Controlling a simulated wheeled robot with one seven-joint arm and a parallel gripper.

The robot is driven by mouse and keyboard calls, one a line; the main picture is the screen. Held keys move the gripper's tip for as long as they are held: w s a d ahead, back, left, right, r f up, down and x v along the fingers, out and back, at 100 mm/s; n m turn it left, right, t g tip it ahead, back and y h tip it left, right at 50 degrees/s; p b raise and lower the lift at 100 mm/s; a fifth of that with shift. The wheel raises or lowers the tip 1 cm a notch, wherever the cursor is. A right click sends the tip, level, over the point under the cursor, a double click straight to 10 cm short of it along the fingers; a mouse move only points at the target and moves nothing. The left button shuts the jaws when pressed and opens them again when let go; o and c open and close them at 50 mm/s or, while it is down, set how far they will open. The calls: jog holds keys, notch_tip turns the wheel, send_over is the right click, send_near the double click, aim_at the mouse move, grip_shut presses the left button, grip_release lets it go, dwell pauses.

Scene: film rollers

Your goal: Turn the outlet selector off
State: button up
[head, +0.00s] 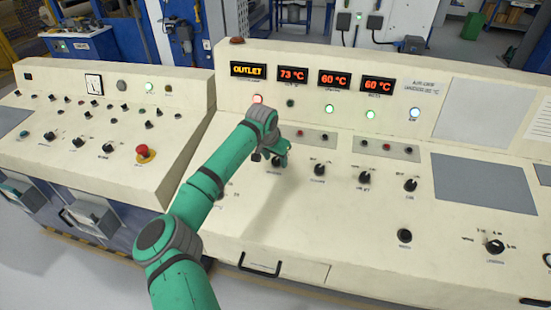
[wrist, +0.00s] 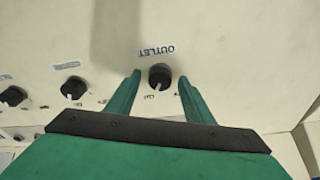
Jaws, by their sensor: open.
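The outlet selector (wrist: 159,75) is a round black knob with a pale pointer line, under an upside-down "OUTLET" label in the wrist view. Its pointer is toward the lower edge there, near a small mark that looks like "On". My gripper (wrist: 160,88) is open, with one green finger on each side of the knob and a gap to both. In the head view my gripper (head: 283,153) is low over the sloped panel and mostly hides this knob. I cannot tell how far the fingertips are from the panel.
Similar black knobs (head: 319,170) stand in a row to the right, with small switch plates (head: 313,137) above. An orange "OUTLET" display (head: 248,71) has a red lamp (head: 257,99) below it. A separate console with a red button (head: 142,151) is at left.

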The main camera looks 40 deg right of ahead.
jog(key=c, duration=1)
jog(key=shift+d, duration=0.15)
jog(key=shift+c, duration=0.3)
